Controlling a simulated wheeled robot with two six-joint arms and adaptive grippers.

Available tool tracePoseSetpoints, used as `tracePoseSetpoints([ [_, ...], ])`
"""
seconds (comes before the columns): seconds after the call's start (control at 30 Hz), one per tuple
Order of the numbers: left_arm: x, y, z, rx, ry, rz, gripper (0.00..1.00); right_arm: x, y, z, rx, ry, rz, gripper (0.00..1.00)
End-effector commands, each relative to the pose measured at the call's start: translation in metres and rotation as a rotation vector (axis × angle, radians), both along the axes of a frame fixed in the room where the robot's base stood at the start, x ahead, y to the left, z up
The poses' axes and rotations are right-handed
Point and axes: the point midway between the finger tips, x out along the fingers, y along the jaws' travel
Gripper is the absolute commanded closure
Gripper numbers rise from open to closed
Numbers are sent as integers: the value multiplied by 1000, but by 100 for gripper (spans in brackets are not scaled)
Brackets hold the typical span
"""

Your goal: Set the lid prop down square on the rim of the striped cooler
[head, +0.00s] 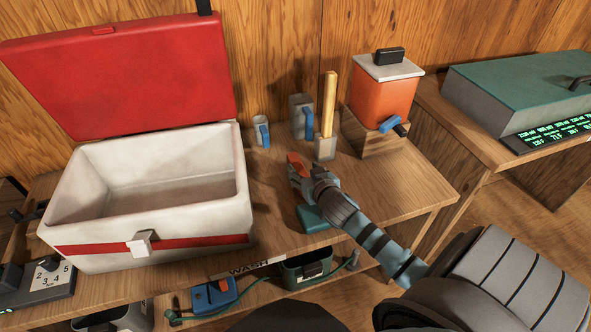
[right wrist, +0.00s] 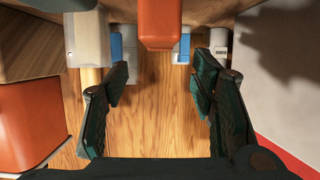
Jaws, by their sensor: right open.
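The striped cooler (head: 165,251) stands open on the left of the bench, white with a red stripe; its side wall shows at right in the right wrist view (right wrist: 285,85). A pale wooden bar with a grey foot (head: 329,107) stands upright near the back wall and looks like the lid prop, though I cannot be sure. My right gripper (head: 299,170) is open, low over the bench, left of and nearer than the bar. An orange block (right wrist: 158,22) shows beyond its open fingers (right wrist: 160,78), with a visible gap on each side. My left gripper is not in view.
An orange bin (head: 381,98) sits on a wooden block at right. A teal piece (head: 314,219) lies under my wrist. The cooler's red lid (head: 120,75) is raised.

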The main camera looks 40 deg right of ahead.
Motion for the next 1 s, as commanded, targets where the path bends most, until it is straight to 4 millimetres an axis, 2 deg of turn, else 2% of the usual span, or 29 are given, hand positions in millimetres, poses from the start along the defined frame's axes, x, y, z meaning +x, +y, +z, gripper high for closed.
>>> tracePoseSetpoints([
  [0.13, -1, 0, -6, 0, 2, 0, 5, 16, -5, -9, 1, 0, 0, 48],
  [0.3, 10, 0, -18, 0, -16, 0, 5, 40, -15, -29, 1, 0, 0, 48],
  [0.4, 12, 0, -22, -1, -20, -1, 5, 54, -20, -34, 0, 1, 0, 48],
  [0.63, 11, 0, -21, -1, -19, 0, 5, 58, -20, -33, -1, 0, 1, 48],
  [0.97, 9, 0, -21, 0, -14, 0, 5, 57, -20, -33, -1, 0, 1, 100],
  [1.0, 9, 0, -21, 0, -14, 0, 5, 57, -20, -33, -1, 0, 1, 100],
])
